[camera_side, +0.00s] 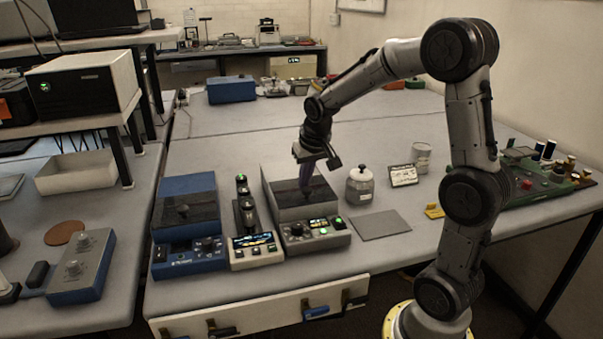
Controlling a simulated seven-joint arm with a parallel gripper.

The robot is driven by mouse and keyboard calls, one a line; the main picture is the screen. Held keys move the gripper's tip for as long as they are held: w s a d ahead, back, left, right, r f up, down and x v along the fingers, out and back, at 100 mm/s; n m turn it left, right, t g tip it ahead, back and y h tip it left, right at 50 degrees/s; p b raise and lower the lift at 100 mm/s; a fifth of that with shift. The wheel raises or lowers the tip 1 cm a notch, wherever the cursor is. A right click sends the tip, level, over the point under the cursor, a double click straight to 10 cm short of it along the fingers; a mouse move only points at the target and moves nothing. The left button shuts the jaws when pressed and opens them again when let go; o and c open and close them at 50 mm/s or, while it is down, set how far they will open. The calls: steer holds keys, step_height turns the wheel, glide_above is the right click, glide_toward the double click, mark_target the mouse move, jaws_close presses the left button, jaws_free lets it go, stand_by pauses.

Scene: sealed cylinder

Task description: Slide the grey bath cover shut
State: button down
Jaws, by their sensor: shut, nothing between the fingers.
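The grey bath (272,205) stands on the table in the middle of the view, with a control panel on its front. A dark cover (287,198) shows inside its rim; how far it is slid cannot be made out. My gripper (306,193) points down over the bath with its fingers shut and empty. The fingertips are at or just above the dark cover. I cannot tell whether they touch it or a knob on it, since they hide that spot.
A narrow white device (257,246) and a blue bath (187,225) with a dark, knobbed cover stand close on the left. On the right are a lidded jar (360,186), a small sign (403,175) and a flat grey plate (381,225). The table behind the bath is clear.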

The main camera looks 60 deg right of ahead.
steer(key=shift+s+f, duration=0.1)
steer(key=w+d, duration=0.2)
steer(key=w, duration=0.1)
steer(key=shift+r, duration=0.4)
steer(key=s+a+r+n+t, duration=0.1)
steer(key=s+a+r, duration=0.1)
steer(key=a+r, duration=0.35)
steer(key=s+a+r+t, duration=0.1)
steer(key=s+a+r, duration=0.2)
steer(key=r, duration=0.6)
steer(key=s+a+f+n+t+y, duration=0.1)
steer(key=s+a+f+n+y, duration=0.2)
steer(key=s+a, duration=0.75)
steer(key=s+f+n, duration=0.3)
steer(key=s+f, duration=0.3)
steer(key=s, duration=0.1)
steer(key=shift+s+a+g+h, duration=0.2)
steer(key=shift+a+g+h, duration=0.05)
steer(key=shift+g+h, duration=0.05)
